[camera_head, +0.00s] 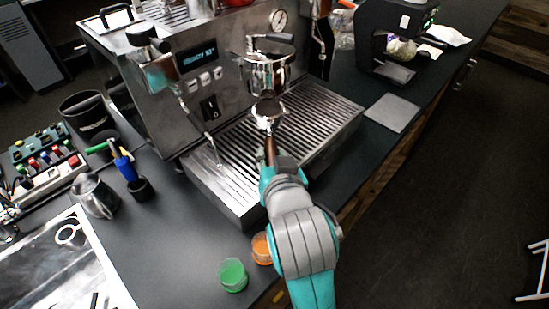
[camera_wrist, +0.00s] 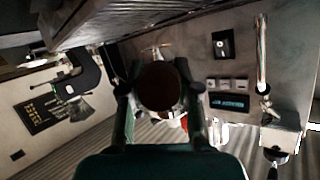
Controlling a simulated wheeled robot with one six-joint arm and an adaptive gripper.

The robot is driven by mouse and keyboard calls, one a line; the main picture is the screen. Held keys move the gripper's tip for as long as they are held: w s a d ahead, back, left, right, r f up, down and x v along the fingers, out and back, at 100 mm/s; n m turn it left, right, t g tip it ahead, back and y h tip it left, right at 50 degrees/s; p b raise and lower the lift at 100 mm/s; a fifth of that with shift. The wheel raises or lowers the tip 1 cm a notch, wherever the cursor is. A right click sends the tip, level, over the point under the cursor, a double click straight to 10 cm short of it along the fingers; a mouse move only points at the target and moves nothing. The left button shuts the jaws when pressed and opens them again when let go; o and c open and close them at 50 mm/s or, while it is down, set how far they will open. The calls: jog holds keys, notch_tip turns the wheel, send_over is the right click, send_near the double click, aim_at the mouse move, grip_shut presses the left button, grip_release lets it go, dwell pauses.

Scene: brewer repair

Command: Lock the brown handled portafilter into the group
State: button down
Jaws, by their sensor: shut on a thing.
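The portafilter (camera_head: 268,112) has a metal head and a brown handle (camera_head: 270,150). My gripper (camera_head: 277,170) is shut on that handle, and the portafilter head points away from my arm toward the machine. In the head view the portafilter head appears just below the chrome group (camera_head: 267,74), over the drip tray; the two look apart, though the exact gap is hard to judge. In the wrist view the round dark brown handle end (camera_wrist: 160,86) sits between the fingers of my gripper (camera_wrist: 161,110) and hides most of the portafilter head and group.
The espresso machine (camera_head: 160,105) has a slatted drip tray (camera_head: 232,170) and a steam wand (camera_head: 198,118). A grinder (camera_head: 388,45) stands right. Green (camera_head: 232,275) and orange (camera_head: 261,248) cups stand near my arm. A milk pitcher (camera_head: 95,195) and a tool tray stand left.

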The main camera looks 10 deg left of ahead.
aim_at(271, 119)
jog(key=shift+w+a, duration=0.2)
jog(key=shift+w, duration=1.15)
jog(key=shift+w+a, duration=0.25)
jog(key=shift+w, duration=1.1)
jog(key=shift+w+a, duration=0.2)
jog(key=shift+w, duration=1.15)
jog(key=shift+r, duration=1.7)
dwell(2.1)
